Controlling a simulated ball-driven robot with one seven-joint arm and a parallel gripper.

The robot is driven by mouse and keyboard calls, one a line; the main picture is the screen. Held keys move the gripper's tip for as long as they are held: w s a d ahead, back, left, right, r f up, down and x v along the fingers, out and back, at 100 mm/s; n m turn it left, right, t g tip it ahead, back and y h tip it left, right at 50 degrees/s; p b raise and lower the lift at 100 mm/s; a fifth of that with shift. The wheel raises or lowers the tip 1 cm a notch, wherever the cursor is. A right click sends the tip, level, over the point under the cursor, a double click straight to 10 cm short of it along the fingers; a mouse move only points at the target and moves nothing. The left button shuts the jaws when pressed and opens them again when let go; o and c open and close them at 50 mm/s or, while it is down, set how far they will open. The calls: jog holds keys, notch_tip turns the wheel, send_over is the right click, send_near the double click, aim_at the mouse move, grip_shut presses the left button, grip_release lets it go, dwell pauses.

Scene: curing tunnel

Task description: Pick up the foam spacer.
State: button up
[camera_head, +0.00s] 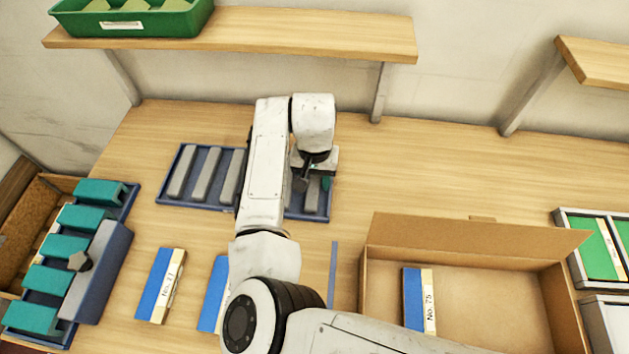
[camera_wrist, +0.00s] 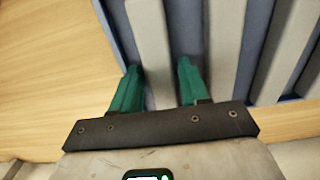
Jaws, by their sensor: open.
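Several long grey bars, which look like the foam spacers, lie side by side in a blue tray (camera_head: 193,207) on the wooden bench. One bar (camera_head: 182,172) is clear to see at the tray's left end. My gripper (camera_head: 314,182) is over the tray's right end, and my arm hides the tray's middle. In the wrist view, my gripper (camera_wrist: 158,72) is open, with its teal fingers on either side of one pale grey bar (camera_wrist: 149,40). Whether the fingers touch that bar is unclear. More bars lie to its right, and bare wood shows on its left.
An open cardboard box (camera_head: 460,236) at right holds a blue-and-cream block (camera_head: 418,298). Similar blocks (camera_head: 160,285) lie on the bench. Teal pieces (camera_head: 65,248) stand at left. A shelf (camera_head: 260,36) with a green bin (camera_head: 135,22) hangs behind. Bench right of the tray is clear.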

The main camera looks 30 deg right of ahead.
jog(key=c, duration=0.8)
jog(key=shift+r, duration=0.1)
